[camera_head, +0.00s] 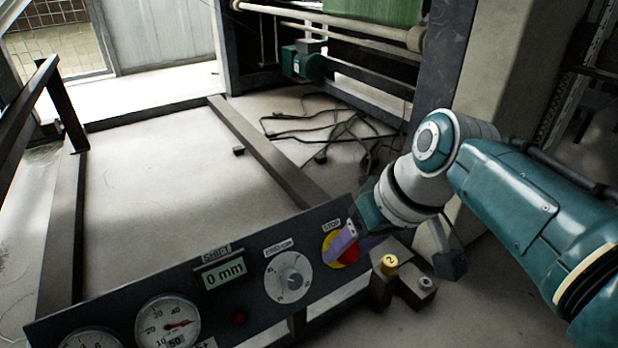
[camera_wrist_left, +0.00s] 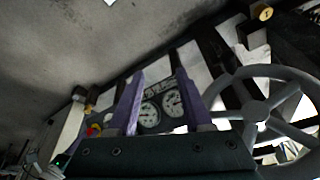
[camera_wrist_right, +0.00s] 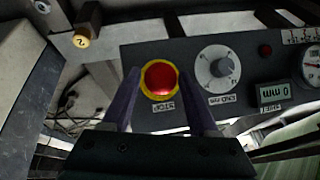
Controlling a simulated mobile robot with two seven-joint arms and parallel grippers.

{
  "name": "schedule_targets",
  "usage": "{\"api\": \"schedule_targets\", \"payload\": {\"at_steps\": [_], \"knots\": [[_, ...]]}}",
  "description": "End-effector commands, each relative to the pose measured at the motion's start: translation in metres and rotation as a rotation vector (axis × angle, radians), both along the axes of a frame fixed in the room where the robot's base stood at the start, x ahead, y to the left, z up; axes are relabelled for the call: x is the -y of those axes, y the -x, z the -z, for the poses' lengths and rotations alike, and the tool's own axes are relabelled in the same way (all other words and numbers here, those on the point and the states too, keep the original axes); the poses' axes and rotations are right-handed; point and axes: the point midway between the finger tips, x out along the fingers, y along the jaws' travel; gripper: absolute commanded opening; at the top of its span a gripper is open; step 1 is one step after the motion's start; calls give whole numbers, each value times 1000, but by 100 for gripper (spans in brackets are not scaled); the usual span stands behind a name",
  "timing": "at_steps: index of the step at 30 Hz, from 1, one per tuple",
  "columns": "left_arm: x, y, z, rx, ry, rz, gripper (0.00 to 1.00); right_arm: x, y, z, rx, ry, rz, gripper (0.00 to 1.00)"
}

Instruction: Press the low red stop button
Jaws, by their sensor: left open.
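The red stop button (camera_head: 347,254) sits on a yellow ring at the right end of the dark control panel (camera_head: 222,303), under a STOP label. My right gripper (camera_head: 347,238) is in front of it, and a purple finger covers part of the button. In the right wrist view the whole red button (camera_wrist_right: 160,80) shows between the spread, empty fingers of my right gripper (camera_wrist_right: 160,75). Whether a finger touches it I cannot tell. My left gripper (camera_wrist_left: 160,75) is open and empty, facing gauges; it is outside the head view.
A white dial (camera_head: 290,277), a shift display (camera_head: 224,273), a small red round part (camera_head: 239,318) and gauges (camera_head: 167,322) share the panel. A yellow-capped knob (camera_head: 390,262) stands right of it. In the left wrist view a grey handwheel (camera_wrist_left: 258,112) is at right.

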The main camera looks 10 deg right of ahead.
Motion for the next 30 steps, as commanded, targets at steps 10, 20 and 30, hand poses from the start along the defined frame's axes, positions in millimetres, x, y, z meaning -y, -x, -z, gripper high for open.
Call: {"api": "schedule_targets", "payload": {"at_steps": [10, 20, 30], "knots": [[-3, 0, 0, -1, -10, 6, 50, 0, 0, -1, 1, -1, 0, 79], [-3, 1, -36, -3, -10, 7, 50, 7, 9, -34, 0, 0, 0, 79], [-2, 1, -88, -2, -7, 4, 50, 21, 28, -83, 0, 0, 0, 79]]}}
